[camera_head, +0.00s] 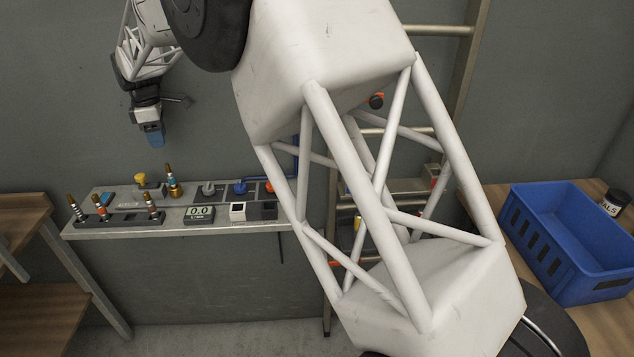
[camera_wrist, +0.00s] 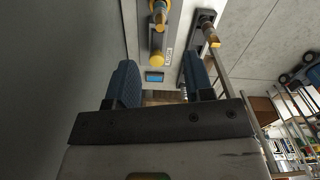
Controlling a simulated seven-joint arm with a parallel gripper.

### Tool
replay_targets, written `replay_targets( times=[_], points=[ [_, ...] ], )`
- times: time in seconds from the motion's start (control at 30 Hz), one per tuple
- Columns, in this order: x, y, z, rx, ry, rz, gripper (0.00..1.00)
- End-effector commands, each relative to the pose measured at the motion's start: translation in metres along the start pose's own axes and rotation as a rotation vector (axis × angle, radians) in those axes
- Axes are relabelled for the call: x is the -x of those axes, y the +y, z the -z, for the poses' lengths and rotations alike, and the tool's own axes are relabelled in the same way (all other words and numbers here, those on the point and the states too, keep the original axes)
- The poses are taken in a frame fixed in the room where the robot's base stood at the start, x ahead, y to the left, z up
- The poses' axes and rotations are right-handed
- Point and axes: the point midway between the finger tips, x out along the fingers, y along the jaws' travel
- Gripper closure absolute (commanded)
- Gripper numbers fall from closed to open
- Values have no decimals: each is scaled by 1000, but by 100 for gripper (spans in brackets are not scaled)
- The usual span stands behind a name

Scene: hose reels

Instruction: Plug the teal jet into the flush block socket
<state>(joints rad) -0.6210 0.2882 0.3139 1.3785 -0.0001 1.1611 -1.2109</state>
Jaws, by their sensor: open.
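The teal-banded jet (camera_head: 173,184) with a brass tip stands upright at the right end of the grey flush block (camera_head: 125,202). It appears to be in the block's socket, but I cannot tell how deep it sits. The block carries a yellow knob (camera_head: 140,180) and a small blue display; in the wrist view the knob (camera_wrist: 157,43) and display (camera_wrist: 154,76) show too. My gripper (camera_head: 152,140) is open and empty, pointing down above the shelf, clear of the jet. Its two blue fingers (camera_wrist: 160,90) are apart with nothing between them.
A dark rack (camera_head: 120,220) along the shelf's front edge holds several other brass-tipped jets; one jet (camera_wrist: 208,32) shows in the wrist view. A meter (camera_head: 199,214) and more fittings sit to the right. My arm covers the shelf's right end. A blue crate (camera_head: 560,262) stands far right.

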Motion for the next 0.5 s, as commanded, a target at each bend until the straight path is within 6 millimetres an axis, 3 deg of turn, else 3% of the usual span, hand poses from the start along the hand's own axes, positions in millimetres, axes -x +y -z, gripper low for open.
replay_targets(
  times=[0.27,0.5],
  points=[
    [6,-4,-10,-25,1,-4,52],
    [30,-29,-60,-148,7,-19,52]
  ],
)
